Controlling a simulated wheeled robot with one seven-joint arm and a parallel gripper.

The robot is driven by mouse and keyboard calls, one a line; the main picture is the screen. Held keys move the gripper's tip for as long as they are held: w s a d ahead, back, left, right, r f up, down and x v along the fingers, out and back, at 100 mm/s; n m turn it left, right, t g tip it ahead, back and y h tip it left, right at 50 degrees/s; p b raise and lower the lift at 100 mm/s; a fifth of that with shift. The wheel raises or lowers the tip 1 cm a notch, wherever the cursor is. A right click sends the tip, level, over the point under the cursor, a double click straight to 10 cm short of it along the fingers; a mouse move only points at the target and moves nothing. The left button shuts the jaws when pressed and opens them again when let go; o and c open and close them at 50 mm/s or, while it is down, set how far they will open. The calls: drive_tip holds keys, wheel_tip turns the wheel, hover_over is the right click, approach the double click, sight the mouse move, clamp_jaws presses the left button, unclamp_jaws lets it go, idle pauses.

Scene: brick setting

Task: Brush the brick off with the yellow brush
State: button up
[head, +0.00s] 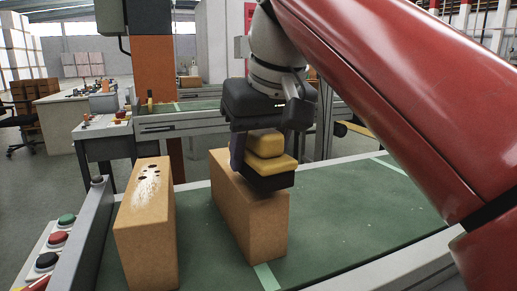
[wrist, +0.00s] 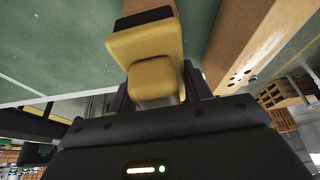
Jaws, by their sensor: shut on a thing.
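My gripper (head: 258,143) is shut on the yellow brush (head: 277,165), which has a dark bristle block underneath. The brush is over the top of the right-hand tan brick (head: 238,217); I cannot tell whether the bristles touch it. The brush covers part of that brick's top. The left-hand brick (head: 146,230) stands apart, with white dust and several dark holes on top. In the wrist view, the brush (wrist: 150,50) sits between the fingers (wrist: 158,90), and the dusty brick (wrist: 250,50) is at the right.
Both bricks stand on a green conveyor belt (head: 335,215) with metal side rails. Red, black and green push buttons (head: 57,240) are on a box at the left. The belt is clear to the right of the bricks. Another conveyor (head: 180,122) and a workbench stand behind.

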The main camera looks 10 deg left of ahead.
drive_tip(key=shift+f+b, duration=0.7)
drive_tip(key=shift+f, duration=0.25)
